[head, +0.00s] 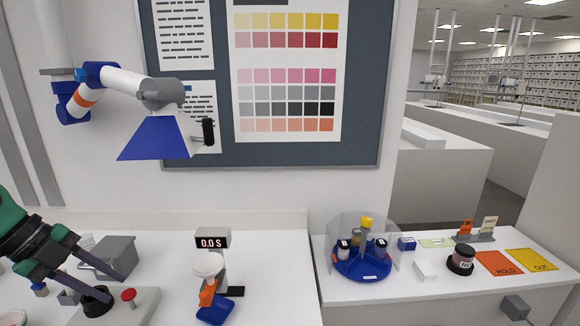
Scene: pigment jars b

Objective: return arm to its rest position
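My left arm comes in from the left edge, with a green wrist. Its dark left gripper (114,288) points down and right over the left end of the white counter. Its two long fingers are apart, with nothing visible between them. The lower fingertip overlaps a black round piece (97,302) on a pale base with a red button (128,295); I cannot tell whether they touch. My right gripper is not in view.
A grey box (112,256) stands behind the fingers. A blue carousel (362,266) holds jars; a dark jar (461,260) stands near the HOLD mat (499,264) and OUT mat (533,262).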

